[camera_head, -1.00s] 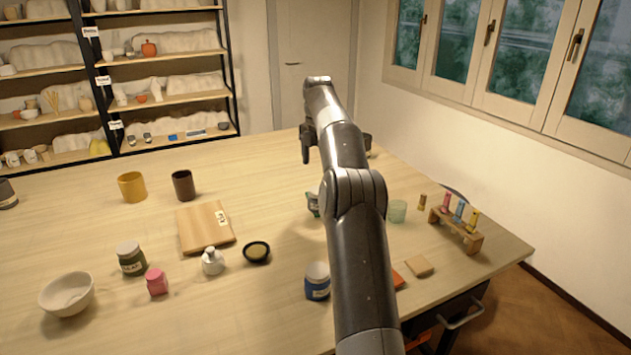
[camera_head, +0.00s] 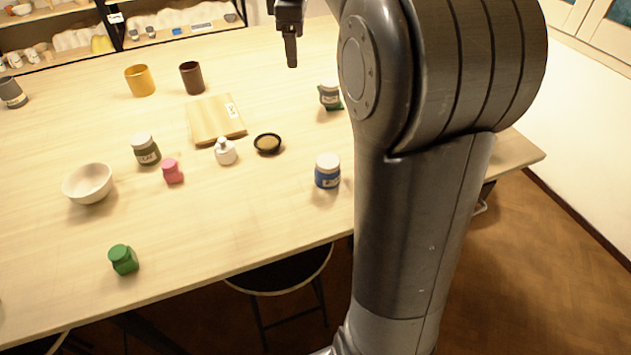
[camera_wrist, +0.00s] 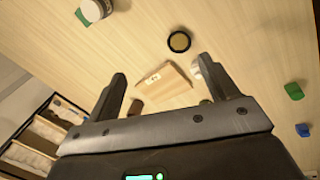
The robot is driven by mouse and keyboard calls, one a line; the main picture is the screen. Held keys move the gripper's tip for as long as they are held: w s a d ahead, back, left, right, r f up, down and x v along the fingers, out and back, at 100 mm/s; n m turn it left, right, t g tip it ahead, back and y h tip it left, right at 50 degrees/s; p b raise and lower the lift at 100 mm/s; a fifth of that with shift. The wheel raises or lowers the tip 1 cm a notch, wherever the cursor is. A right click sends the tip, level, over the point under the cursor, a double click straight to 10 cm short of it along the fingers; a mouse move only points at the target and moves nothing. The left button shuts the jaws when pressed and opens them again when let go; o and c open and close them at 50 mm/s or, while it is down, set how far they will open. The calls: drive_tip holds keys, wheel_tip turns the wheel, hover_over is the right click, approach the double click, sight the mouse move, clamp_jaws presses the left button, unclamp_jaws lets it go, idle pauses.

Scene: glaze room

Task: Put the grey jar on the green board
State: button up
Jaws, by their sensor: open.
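A white-lidded jar with a greyish body and a pale label (camera_head: 329,93) stands upright at the back middle of the table. A small part of a green board (camera_head: 338,106) shows at its foot, and the jar appears to stand on it. Both show at the top left of the wrist view, jar (camera_wrist: 93,9) and green board (camera_wrist: 81,17). A grey labelled jar-like vessel (camera_head: 12,92) stands at the far left table edge. My gripper (camera_head: 291,62) is open, empty and raised above the table, left of and apart from the white-lidded jar; its two fingers show in the wrist view (camera_wrist: 162,70).
A wooden board (camera_head: 212,120), black dish (camera_head: 267,144), white bottle (camera_head: 225,152) and blue jar (camera_head: 327,172) stand mid-table. A yellow cup (camera_head: 140,80), brown cup (camera_head: 192,78), white bowl (camera_head: 88,184) and green jar (camera_head: 123,259) are further left. My arm hides the right side.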

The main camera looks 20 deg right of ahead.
drive_tip(key=s+a+f+m+t, duration=0.1)
drive_tip(key=s+f+m, duration=0.3)
drive_tip(key=s, duration=0.5)
drive_tip(key=s+a+f+m+t, duration=0.1)
drive_tip(key=s+a+f+m, duration=0.3)
drive_tip(key=s, duration=0.6)
drive_tip(key=s+a+f+m+t+y, duration=0.1)
drive_tip(key=s+f+m, duration=0.3)
drive_tip(key=s, duration=0.6)
drive_tip(key=shift+a+f+m, duration=0.15)
drive_tip(key=shift+a+m, duration=0.15)
drive_tip(key=shift+a, duration=0.4)
drive_tip(key=shift+o, duration=0.3)
